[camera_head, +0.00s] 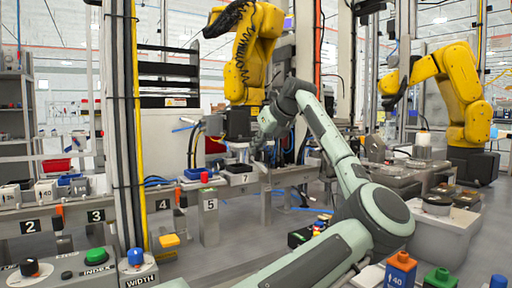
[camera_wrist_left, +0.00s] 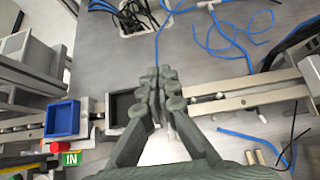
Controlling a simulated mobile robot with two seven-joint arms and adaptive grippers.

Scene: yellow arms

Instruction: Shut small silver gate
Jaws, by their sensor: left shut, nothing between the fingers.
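My left gripper (camera_head: 262,152) is at the end of the grey-green arm, near the black block with the number 7 plate (camera_head: 244,179) on the rail line. In the left wrist view my left gripper (camera_wrist_left: 162,80) is shut and empty, with its fingers together over the silver rail (camera_wrist_left: 248,99). A black tray (camera_wrist_left: 122,108) lies just left of the fingers. I cannot clearly pick out the small silver gate; the fingers hide part of the rail. My right gripper is not in view.
A blue tray (camera_wrist_left: 63,118) sits left of the black one, by a red button (camera_wrist_left: 57,147). Blue hoses (camera_wrist_left: 237,40) lie loose beyond the rail. A yellow robot arm (camera_head: 254,50) stands behind the line. A post with number 5 (camera_head: 209,215) stands in front.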

